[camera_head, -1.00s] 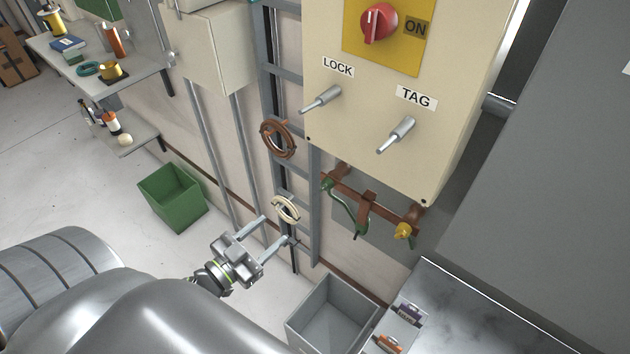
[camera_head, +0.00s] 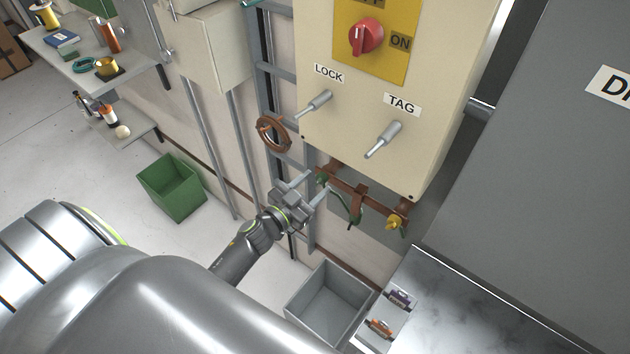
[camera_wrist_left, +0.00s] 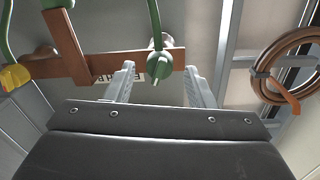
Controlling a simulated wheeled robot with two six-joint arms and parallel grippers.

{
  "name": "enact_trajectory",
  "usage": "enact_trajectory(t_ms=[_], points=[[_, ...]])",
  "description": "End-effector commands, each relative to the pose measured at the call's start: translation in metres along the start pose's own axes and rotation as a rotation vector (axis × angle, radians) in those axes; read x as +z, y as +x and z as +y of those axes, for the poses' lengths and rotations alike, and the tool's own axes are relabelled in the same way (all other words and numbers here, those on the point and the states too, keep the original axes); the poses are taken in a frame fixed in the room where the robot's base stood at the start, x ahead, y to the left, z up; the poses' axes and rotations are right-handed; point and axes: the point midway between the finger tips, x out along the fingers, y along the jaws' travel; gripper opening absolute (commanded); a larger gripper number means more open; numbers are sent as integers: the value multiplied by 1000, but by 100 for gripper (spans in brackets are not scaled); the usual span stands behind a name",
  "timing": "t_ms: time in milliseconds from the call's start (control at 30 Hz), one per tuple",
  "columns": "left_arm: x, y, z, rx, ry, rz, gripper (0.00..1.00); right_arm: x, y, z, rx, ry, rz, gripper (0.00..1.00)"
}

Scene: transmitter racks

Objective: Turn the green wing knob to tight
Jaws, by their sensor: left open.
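The green wing knob (camera_wrist_left: 158,68) sits on the end of a brown copper bar (camera_wrist_left: 110,66), with a green cable (camera_wrist_left: 153,20) running from it. In the head view, the knob (camera_head: 321,177) is at the bar's left end, below the cream cabinet. My left gripper (camera_head: 318,182) is open just in front of it. In the left wrist view, its fingertips (camera_wrist_left: 160,70) stand on either side of the knob, with gaps showing, so they appear apart from it. The knob's wing is roughly upright in the wrist view. My right gripper is in neither view.
A yellow knob (camera_head: 392,223) is at the bar's right end. A coiled brown cable (camera_head: 272,134) hangs on the ladder rack at left. The cream cabinet (camera_head: 350,150) has two protruding pegs above the bar. A grey bin (camera_head: 297,300) stands below.

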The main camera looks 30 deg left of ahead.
Motion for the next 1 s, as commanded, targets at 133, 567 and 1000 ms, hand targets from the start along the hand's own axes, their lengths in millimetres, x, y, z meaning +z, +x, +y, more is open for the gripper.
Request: enact_trajectory(t_ms=[133,567,1000], points=[[0,10,0,0,0,0,50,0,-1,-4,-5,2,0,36],[0,11,0,0,0,-1,34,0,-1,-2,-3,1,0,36],[0,11,0,0,18,-2,5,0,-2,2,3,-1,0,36]])
